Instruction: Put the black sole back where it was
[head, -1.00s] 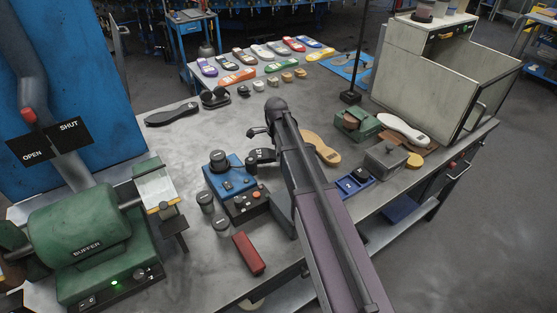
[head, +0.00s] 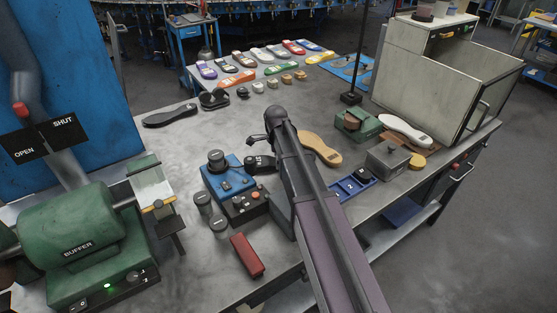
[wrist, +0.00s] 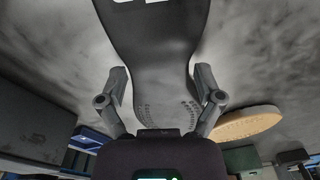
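The black sole (wrist: 160,55) lies between the two fingers of my gripper (wrist: 161,78) in the wrist view. The fingers flank its narrow waist and appear closed on its edges. Its heel end is near my palm, and a white mark shows at the top edge. In the head view my arm hides most of my gripper; a black end with a white mark, seemingly this sole (head: 260,164), shows left of the arm beside the blue device. Another dark sole (head: 170,115) lies flat at the table's far left.
A blue device (head: 226,182) with dark weights stands left of my arm. A tan sole (head: 320,149), green box (head: 357,123), grey box (head: 388,160) and blue tray (head: 352,186) are right. The green buffer (head: 75,235) stands front left.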

